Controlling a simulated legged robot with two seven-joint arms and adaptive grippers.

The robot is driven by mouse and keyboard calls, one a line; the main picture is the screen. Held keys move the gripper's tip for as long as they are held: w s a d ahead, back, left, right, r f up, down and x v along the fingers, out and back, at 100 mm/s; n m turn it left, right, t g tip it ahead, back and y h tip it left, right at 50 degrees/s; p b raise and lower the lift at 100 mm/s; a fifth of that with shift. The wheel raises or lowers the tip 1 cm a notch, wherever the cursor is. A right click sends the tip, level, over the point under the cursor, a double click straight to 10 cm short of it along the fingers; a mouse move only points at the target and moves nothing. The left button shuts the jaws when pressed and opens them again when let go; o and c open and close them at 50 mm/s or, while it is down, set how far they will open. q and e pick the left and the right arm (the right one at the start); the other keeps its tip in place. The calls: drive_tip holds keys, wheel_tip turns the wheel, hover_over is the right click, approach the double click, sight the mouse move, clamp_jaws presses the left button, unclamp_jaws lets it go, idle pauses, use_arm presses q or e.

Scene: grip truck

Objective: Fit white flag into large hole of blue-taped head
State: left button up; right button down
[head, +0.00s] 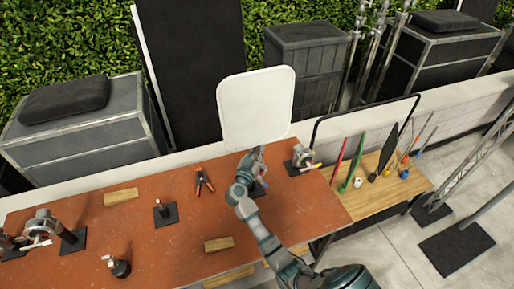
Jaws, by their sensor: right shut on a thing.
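The white flag (256,108) is a pale rounded panel standing above the back edge of the red-brown table. My right gripper (258,157) is at its lower edge, shut on it; the fingers are small and hard to make out. A small blue patch (264,183) shows just beside my right wrist, perhaps the blue-taped head, mostly hidden by my arm. The holes are too small to tell. My left gripper is not in view.
The red-brown table (110,240) also holds metal heads at the left (42,228), a small post (163,208), pliers (204,182), wooden blocks (121,197) and a black bottle (117,266). A wooden table (412,184) at right carries coloured rods. Grey cases stand behind.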

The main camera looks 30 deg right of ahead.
drive_tip(key=shift+s+d+f+p, duration=0.2)
drive_tip(key=shift+f+p, duration=0.1)
drive_tip(key=shift+f, duration=0.15)
drive_tip(key=shift+d+f+g, duration=0.1)
drive_tip(key=shift+d+g, duration=0.15)
drive_tip(key=shift+g, duration=0.05)
drive_tip(key=shift+s+d+m+y, duration=0.1)
drive_tip(key=shift+d+m+y, duration=0.1)
drive_tip(key=shift+m+y, duration=0.2)
drive_tip(key=c, duration=1.2)
unclamp_jaws()
drive_tip(key=shift+o, duration=0.6)
drive_tip(key=shift+d, duration=0.15)
drive_tip(key=shift+w+d, duration=0.15)
drive_tip(key=shift+w, duration=0.05)
